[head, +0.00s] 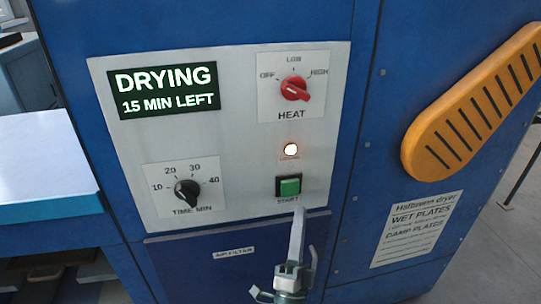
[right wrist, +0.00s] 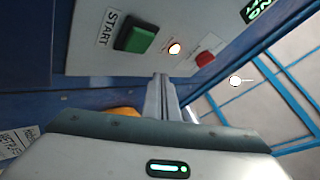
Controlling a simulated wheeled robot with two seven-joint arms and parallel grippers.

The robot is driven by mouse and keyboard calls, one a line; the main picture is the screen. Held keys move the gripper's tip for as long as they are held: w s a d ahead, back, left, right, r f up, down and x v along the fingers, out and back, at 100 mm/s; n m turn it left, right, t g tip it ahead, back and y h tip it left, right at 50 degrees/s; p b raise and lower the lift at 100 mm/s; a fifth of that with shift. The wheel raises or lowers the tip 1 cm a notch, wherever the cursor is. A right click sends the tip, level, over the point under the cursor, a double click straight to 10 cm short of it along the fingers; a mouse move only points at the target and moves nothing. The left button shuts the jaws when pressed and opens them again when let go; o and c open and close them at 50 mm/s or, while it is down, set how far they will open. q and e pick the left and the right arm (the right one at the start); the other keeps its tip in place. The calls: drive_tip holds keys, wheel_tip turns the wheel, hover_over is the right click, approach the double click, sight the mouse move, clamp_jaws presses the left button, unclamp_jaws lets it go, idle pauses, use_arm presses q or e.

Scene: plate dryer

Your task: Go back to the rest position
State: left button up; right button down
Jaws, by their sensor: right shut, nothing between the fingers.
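My right gripper (head: 299,212) is shut and empty, its fingers just below the green START button (head: 289,187) on the dryer's control panel (head: 240,130). In the right wrist view the shut fingers (right wrist: 161,78) point up toward the panel, beside the green button (right wrist: 137,38); I cannot tell whether they touch the panel. The display (head: 167,91) reads DRYING, 15 MIN LEFT. The lamp (head: 291,149) above the button is lit. The red HEAT knob (head: 294,89) and the black TIME knob (head: 187,192) are on the panel. My left gripper is not in view.
The blue dryer body (head: 365,150) fills most of the view. An orange slotted handle or guard (head: 470,105) is on its right, above a paper notice (head: 417,229). A pale tabletop (head: 45,165) is at the left. Grey floor shows at the right.

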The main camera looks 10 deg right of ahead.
drive_tip(key=a+f+n+g+y, duration=0.3)
drive_tip(key=f+n+y, duration=0.4)
drive_tip(key=f, duration=0.8)
drive_tip(key=a+f+n+g+y, duration=0.25)
drive_tip(key=f+n+y, duration=0.4)
drive_tip(key=f, duration=0.85)
drive_tip(key=s+d+f+n+g, duration=0.1)
drive_tip(key=s+f+n+g, duration=0.3)
drive_tip(key=f, duration=0.5)
drive_tip(key=s+d+f+n+g, duration=0.1)
drive_tip(key=s+f+n+g, duration=0.1)
drive_tip(key=s+f, duration=0.5)
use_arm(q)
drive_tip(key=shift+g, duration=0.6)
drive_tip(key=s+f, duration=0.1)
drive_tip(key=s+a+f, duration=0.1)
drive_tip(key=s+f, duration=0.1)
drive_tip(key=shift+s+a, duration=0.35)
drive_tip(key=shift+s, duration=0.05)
use_arm(e)
drive_tip(key=s+d+f+n+g+h, duration=0.1)
drive_tip(key=s+d+f+g, duration=0.2)
drive_tip(key=s+f, duration=0.6)
drive_tip(key=s+d+f+n+g+h, duration=0.1)
drive_tip(key=s+d+f+n+g, duration=0.1)
drive_tip(key=s+f, duration=0.8)
drive_tip(key=shift+s+d+f+g, duration=0.25)
drive_tip(key=shift+d+f+g, duration=0.35)
drive_tip(key=shift+g, duration=0.35)
